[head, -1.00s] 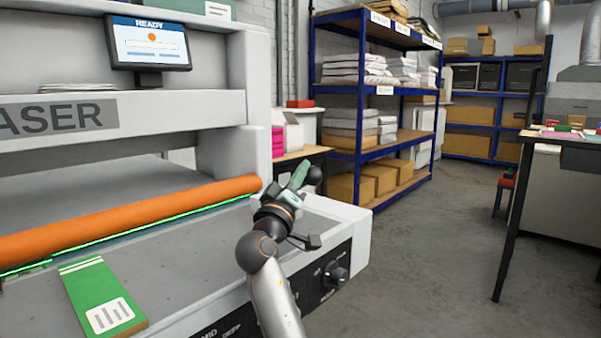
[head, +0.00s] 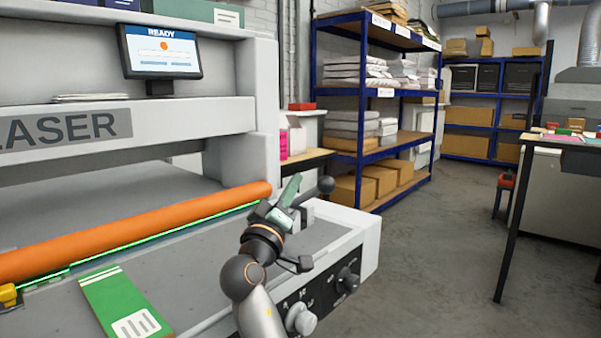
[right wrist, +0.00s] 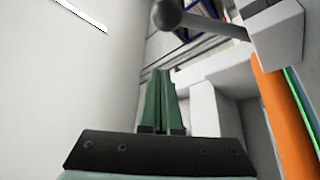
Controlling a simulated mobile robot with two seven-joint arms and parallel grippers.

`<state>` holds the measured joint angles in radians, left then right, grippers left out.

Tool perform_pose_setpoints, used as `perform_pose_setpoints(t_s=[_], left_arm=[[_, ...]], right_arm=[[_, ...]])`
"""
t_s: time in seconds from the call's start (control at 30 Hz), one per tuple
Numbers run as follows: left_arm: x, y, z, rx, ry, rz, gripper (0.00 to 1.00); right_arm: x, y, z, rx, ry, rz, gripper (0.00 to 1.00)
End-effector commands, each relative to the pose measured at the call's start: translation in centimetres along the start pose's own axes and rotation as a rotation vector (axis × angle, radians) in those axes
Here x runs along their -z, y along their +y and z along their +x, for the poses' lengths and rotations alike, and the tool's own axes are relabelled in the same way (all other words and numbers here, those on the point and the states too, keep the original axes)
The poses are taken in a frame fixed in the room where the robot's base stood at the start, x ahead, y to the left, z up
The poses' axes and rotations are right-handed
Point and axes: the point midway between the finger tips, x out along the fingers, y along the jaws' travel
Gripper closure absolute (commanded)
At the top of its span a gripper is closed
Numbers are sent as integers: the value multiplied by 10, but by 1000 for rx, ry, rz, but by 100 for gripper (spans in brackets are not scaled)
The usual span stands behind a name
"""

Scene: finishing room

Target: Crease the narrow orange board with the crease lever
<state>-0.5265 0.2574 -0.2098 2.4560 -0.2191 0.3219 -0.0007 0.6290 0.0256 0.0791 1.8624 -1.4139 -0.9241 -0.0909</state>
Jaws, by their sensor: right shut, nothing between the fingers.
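The crease lever shows as a black ball knob (head: 326,185) on a short rod at the right end of the machine bed. In the right wrist view the knob (right wrist: 167,14) and its rod reach a pale block at upper right. My right gripper (head: 290,190) is shut and empty, its green fingers just left of the knob; the fingers (right wrist: 160,100) point towards the knob in the wrist view, apart from it. A green board (head: 125,305) with white stripes and a label lies on the bed. I make out no narrow orange board. My left gripper is not in view.
A long orange bar (head: 140,229) crosses the machine above a green light line. A screen (head: 160,52) reads READY. Knobs (head: 300,319) sit on the front panel. A yellow piece (head: 9,296) is at the left edge.

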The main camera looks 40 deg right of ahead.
Motion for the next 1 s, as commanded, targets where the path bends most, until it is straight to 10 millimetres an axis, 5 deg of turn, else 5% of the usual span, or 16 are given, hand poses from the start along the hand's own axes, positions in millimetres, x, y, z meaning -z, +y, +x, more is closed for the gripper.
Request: perform_pose_setpoints(t_s=[0.3,1.0], left_arm=[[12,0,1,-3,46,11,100],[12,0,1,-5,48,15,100]], right_arm=[[0,-1,-32,0,0,1,100],[0,-1,-32,-1,1,1,100]])
